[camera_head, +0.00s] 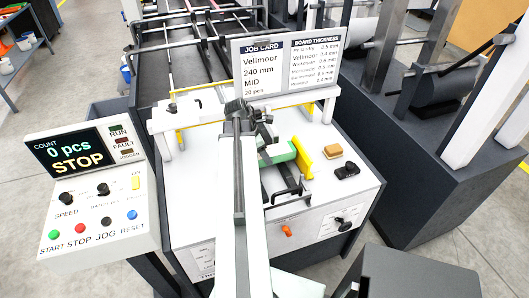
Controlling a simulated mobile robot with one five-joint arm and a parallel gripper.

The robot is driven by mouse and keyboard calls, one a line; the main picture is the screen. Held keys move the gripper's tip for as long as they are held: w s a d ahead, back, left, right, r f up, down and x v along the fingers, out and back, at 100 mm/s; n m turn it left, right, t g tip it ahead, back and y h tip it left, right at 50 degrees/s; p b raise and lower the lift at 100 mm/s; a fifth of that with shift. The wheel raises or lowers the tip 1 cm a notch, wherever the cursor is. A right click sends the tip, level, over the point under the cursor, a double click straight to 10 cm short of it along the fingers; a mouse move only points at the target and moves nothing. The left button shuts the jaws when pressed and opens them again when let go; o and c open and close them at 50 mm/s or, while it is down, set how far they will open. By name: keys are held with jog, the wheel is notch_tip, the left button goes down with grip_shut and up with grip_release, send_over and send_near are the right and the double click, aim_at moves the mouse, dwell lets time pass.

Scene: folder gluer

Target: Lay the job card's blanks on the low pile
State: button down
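The job card (262,75) stands upright behind the feeder and reads Vellmoor, 240 mm, MID, 20 pcs. A green-and-white piece, possibly blanks (279,153), lies beside a yellow guide (302,160) on the white feeder table (205,200). My arm partly hides it, so I cannot tell whether it is the low pile. My gripper (252,110) is a dark shape at the arm's far end, over the feeder below the card. Its fingers are too small and overlapped to read. I cannot make out anything held.
The control panel (78,165) at left shows 0 pcs and STOP. A board thickness list (315,65) adjoins the card. A tan block (333,152) and a black item (346,171) sit right of the yellow guide. A dark machine (400,130) stands at right.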

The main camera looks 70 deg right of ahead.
jog(key=shift+f+b, duration=0.6)
jog(key=shift+b, duration=0.05)
jog(key=shift+c, duration=2)
grip_release()
jog(key=p+v, duration=0.7)
jog(key=shift+r, duration=0.55)
jog(key=shift+w+a+f, duration=0.1)
